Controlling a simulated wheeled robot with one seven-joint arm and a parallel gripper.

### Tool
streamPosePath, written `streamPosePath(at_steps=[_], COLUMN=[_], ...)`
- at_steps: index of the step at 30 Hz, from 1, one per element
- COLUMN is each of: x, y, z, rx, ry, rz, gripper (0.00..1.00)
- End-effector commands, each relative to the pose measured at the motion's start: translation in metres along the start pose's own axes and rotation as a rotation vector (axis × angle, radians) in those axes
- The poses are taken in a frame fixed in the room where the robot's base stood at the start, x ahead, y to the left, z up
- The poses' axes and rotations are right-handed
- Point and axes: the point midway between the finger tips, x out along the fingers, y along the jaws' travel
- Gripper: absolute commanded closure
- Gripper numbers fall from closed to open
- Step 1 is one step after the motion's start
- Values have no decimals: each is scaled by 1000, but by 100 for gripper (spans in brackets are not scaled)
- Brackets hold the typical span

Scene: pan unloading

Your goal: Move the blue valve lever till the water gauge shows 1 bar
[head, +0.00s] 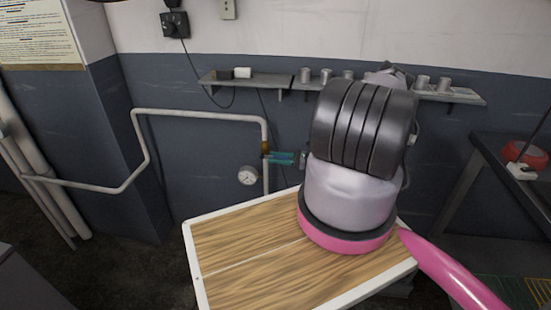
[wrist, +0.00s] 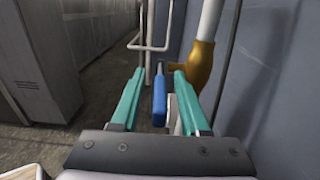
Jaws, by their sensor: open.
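The blue valve lever (wrist: 160,98) hangs from a brass valve (wrist: 197,68) on a white pipe in the wrist view. My gripper (wrist: 159,73) is open, with one teal finger on each side of the lever. The lever lies between the fingers, and gaps show on both sides of it. In the head view my teal fingers (head: 283,158) reach the pipe beside the brass valve (head: 265,147), and the lever is hard to make out there. The round white water gauge (head: 247,175) is just below and left of the valve. Its needle is too small to read.
A wooden-topped table (head: 235,255) with a white rim stands below my arm. A wall shelf (head: 250,80) with small items runs above the pipe (head: 200,114). A dark rack with a red item (head: 525,153) is at the right. Grey lockers (wrist: 45,60) stand at the wrist view's left.

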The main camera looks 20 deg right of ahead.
Motion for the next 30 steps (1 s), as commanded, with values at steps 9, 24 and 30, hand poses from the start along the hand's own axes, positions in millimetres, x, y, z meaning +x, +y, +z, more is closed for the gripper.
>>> streamPosePath(at_steps=[9,24,30], x=[2,2,2], y=[0,0,0], z=[0,0,0], rx=[0,0,0], ry=[0,0,1], rz=[0,1,1], gripper=[66,100,100])
